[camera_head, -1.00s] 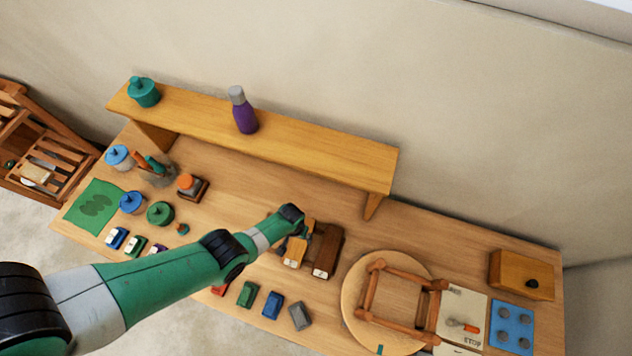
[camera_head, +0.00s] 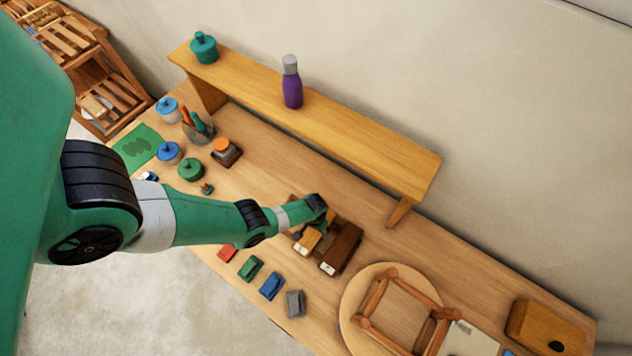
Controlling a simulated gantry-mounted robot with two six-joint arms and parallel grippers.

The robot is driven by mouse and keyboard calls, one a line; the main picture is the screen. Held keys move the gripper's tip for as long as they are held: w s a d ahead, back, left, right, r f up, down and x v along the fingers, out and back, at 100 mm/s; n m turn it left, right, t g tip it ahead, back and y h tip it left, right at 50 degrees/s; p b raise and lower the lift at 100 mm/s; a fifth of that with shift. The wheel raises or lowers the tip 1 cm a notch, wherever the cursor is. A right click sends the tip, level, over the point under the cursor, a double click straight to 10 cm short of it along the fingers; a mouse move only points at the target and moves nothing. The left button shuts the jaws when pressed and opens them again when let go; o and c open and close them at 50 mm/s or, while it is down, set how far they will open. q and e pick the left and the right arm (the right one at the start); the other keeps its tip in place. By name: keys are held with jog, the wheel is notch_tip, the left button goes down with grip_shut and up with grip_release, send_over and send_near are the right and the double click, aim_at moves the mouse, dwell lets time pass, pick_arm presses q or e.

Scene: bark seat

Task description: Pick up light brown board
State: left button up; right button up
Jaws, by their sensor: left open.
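The light brown board (camera_head: 309,241) lies on the table near the middle, in a group of boards. A dark brown board (camera_head: 342,248) lies just to its right. Both have a pale label at the near end. My left gripper (camera_head: 326,220) is at the far end of the light brown board, above or beside it. The wrist hides most of its fingers, and I cannot tell whether they touch the board. It is open. My right gripper is not in view.
A raised wooden shelf (camera_head: 365,142) with a purple bottle (camera_head: 292,88) runs behind the boards. A round board (camera_head: 350,297) carrying a wooden frame (camera_head: 372,297) is at the right. Several small coloured blocks, including a blue one (camera_head: 271,286), line the front edge.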

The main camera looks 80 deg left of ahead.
pick_arm(q)
jog(key=shift+f, duration=0.1)
jog(key=c, duration=1.3)
